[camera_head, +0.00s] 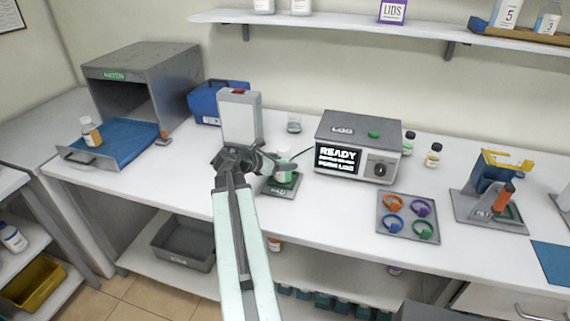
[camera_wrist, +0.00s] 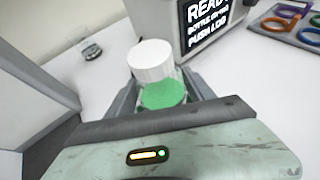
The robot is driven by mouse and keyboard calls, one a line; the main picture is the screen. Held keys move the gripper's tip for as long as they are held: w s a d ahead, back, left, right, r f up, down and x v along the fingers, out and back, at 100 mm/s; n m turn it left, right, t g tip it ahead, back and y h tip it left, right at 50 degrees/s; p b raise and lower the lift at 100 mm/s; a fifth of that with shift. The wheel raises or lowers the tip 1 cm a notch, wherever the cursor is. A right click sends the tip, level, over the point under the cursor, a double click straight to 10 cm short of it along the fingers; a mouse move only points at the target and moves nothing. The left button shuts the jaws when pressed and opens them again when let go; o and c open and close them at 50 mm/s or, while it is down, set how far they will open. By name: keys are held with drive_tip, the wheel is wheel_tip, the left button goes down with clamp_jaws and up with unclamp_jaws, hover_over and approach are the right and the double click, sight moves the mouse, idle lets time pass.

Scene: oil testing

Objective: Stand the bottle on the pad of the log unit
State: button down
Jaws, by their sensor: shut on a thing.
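The log unit (camera_head: 357,146) is a grey box with a lit screen reading READY and a green button on top; its front also shows in the wrist view (camera_wrist: 175,15). Its dark pad (camera_head: 291,188) lies on the bench left of the unit. My gripper (camera_head: 277,165) is shut on a bottle (camera_head: 284,176) at the pad. In the wrist view the bottle shows a white top (camera_wrist: 151,60) and a green part (camera_wrist: 162,94) between the jaws. The bottle looks about upright. Whether its base touches the pad is hidden.
A mat with coloured rings (camera_head: 408,216) lies right of the pad. Two small bottles (camera_head: 432,155) stand right of the unit. A small glass jar (camera_head: 294,124) stands behind the pad. At left, a blue tray (camera_head: 118,143) holds an amber bottle (camera_head: 91,132).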

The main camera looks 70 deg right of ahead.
drive_tip(key=c, duration=0.8)
unclamp_jaws()
drive_tip(key=shift+f, duration=0.1)
drive_tip(key=o, duration=0.4)
drive_tip(key=shift+s, duration=0.1)
drive_tip(key=shift+o, duration=0.2)
drive_tip(key=shift+r, duration=0.25)
drive_tip(key=p+v, duration=0.5)
drive_tip(key=v, duration=0.7)
drive_tip(key=shift+w+d, duration=0.2)
drive_tip(key=shift+w, duration=0.05)
